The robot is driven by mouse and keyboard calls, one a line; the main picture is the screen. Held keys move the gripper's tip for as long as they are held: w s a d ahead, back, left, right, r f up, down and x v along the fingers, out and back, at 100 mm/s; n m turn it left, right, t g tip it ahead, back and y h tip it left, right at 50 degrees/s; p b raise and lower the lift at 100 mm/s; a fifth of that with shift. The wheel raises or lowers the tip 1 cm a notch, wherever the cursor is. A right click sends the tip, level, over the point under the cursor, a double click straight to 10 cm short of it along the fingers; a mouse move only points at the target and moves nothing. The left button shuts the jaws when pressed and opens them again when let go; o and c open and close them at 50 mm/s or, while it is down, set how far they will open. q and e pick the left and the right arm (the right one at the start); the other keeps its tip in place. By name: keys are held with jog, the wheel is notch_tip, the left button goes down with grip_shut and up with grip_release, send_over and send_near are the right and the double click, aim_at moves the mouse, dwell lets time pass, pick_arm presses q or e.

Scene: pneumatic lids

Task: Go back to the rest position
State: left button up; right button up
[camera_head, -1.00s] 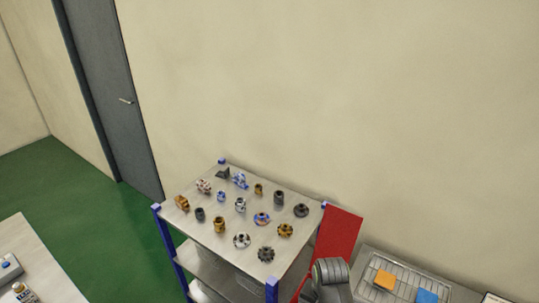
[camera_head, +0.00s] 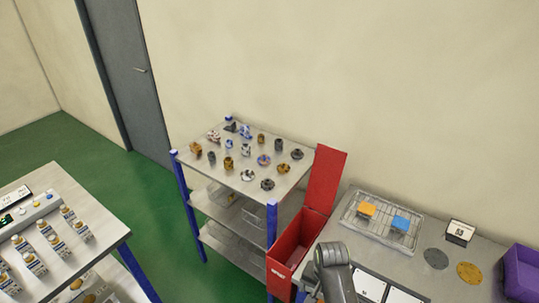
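No gripper shows in the head view. A grey arm link of mine (camera_head: 334,270) comes in at the bottom, right of centre, in front of a red bin (camera_head: 292,252) with its red lid raised. Its gripper end cannot be seen. My other arm is out of view.
A right table (camera_head: 459,287) holds a wire tray (camera_head: 372,230) with an orange and a blue block, two discs and a purple bin (camera_head: 521,273). A left table (camera_head: 97,247) holds several bottles. Green floor (camera_head: 110,170) is free between.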

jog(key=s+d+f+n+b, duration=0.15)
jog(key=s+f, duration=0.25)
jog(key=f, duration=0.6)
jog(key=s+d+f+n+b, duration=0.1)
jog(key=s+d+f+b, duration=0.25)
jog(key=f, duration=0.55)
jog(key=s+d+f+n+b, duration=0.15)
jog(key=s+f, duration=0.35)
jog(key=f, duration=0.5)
pick_arm(q)
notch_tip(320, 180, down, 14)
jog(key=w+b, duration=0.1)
jog(key=b, duration=0.5)
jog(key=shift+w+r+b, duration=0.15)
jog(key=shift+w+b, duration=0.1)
jog(key=shift+b, duration=0.15)
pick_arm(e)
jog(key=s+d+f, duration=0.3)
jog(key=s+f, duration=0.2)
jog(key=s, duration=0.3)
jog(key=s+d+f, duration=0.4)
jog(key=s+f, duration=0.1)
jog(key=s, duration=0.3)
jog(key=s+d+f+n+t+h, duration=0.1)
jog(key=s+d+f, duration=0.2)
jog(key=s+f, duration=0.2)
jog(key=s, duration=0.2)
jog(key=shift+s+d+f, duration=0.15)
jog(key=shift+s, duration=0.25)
